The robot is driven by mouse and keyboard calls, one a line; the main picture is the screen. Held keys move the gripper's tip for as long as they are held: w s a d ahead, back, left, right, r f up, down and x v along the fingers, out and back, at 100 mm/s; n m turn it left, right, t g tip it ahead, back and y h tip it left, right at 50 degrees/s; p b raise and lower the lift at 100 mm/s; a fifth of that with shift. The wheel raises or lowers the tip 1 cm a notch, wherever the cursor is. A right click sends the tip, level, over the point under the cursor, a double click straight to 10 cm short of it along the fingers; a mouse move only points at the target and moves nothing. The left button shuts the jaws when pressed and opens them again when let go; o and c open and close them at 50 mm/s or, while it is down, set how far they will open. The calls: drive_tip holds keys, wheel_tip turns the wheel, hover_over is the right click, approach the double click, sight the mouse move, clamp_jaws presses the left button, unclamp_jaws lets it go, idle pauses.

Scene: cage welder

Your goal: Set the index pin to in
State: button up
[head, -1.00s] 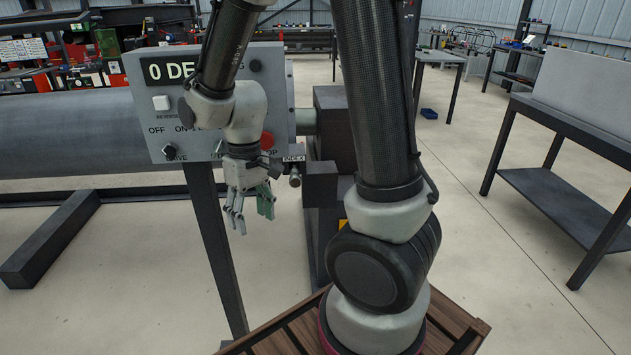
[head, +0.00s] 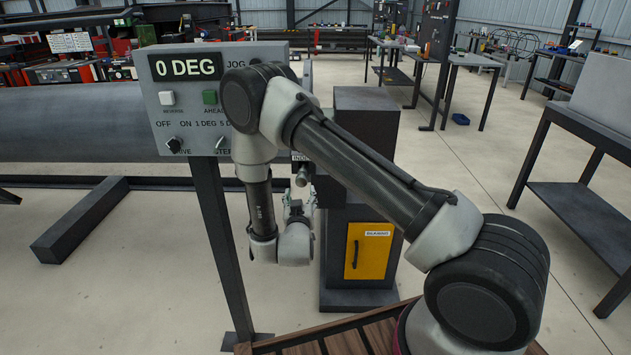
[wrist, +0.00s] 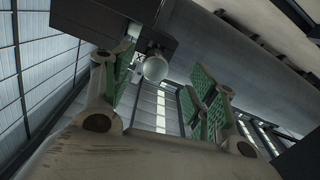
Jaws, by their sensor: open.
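The index pin, with a grey round knob (head: 302,178), sticks out from a dark block beside the control panel, just under a partly hidden INDEX label (head: 300,156). My gripper (head: 298,200) is just below the knob with its fingers pointing up. In the wrist view my gripper (wrist: 165,85) is open, with green pads on both sides. The pale round knob (wrist: 156,68) shows between the finger sides, nearer the left pads, under a dark block (wrist: 110,25). I see no contact. How far the pin stands out or in cannot be told.
The control panel (head: 186,115) reads 0 DEG and stands on a dark post (head: 220,250). My arm hides its right part. A dark pedestal (head: 365,130) with a yellow door (head: 368,250) stands right of the pin. A large grey cylinder (head: 70,130) lies at left.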

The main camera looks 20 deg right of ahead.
sight(301, 182)
drive_tip(key=shift+w+d+r+t, duration=0.25)
drive_tip(key=shift+w+r+t, duration=0.2)
drive_tip(key=shift+r, duration=0.35)
drive_tip(key=x, duration=0.7)
drive_tip(key=shift+a, duration=0.1)
